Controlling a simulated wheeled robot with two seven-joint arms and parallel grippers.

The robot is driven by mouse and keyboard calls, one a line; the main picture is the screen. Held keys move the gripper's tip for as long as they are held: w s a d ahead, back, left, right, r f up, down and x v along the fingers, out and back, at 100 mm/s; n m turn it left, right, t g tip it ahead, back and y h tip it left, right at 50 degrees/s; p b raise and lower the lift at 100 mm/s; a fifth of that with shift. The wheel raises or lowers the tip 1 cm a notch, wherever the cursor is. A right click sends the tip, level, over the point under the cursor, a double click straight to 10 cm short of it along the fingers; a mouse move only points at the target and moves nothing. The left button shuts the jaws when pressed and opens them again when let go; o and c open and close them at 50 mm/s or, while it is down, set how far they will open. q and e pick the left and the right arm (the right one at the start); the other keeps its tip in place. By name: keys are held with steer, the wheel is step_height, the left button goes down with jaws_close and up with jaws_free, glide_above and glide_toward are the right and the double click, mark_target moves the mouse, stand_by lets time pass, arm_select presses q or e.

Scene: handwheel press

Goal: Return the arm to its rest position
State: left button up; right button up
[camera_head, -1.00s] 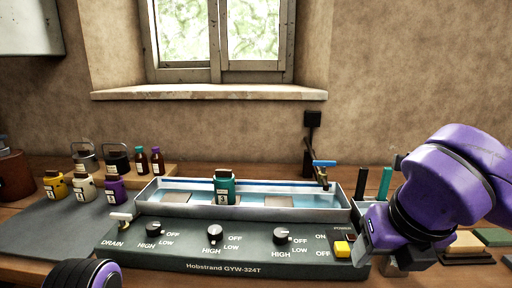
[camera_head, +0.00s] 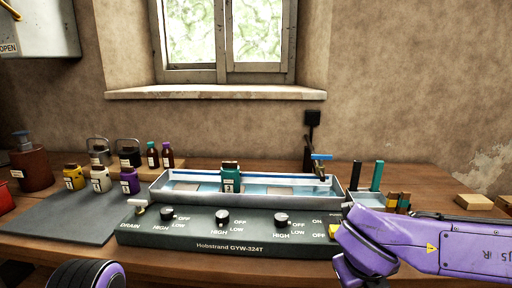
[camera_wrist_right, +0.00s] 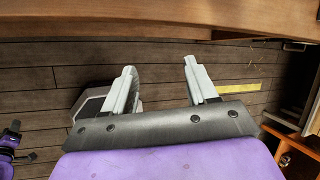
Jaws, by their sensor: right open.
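My right arm comes in from the right in the head view, with its purple forearm low over the front right of the bench. Its gripper is hidden there below the picture's edge. In the right wrist view my right gripper (camera_wrist_right: 159,66) is open, its two grey fingers well apart with nothing between them. It hangs over the wooden plank floor (camera_wrist_right: 45,75), below or in front of the bench edge (camera_wrist_right: 150,22). A round black and purple part of my left arm shows at the bottom left of the head view; the left gripper is out of sight.
The Hobstrand water bath (camera_head: 232,239) stands on the bench, with a green bottle (camera_head: 230,178) upright in its trough. The tap (camera_head: 321,165) is at its right end. Several bottles stand at left around a grey mat (camera_head: 62,222). Small blocks (camera_head: 474,202) lie at far right.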

steer(key=s+d+f+n+t+h+p, duration=0.1)
steer(key=s+d+f+n, duration=0.1)
steer(key=f+n, duration=0.8)
steer(key=s+d+f+n+h, duration=0.2)
steer(key=f+n, duration=0.2)
steer(key=f, duration=1.2)
steer(key=s+d+f+n+g+y, duration=0.1)
steer(key=s+d+f+n, duration=0.2)
steer(key=s, duration=0.6)
steer(key=s+d+f+n+g+y, duration=0.1)
steer(key=s+d+f+n, duration=0.2)
steer(key=s+f+n, duration=0.5)
steer(key=shift+s+f+n+y+p, duration=0.3)
steer(key=shift+s+n+y, duration=0.1)
steer(key=shift+n, duration=0.8)
steer(key=shift+w+d, duration=0.1)
steer(key=shift+w, duration=0.05)
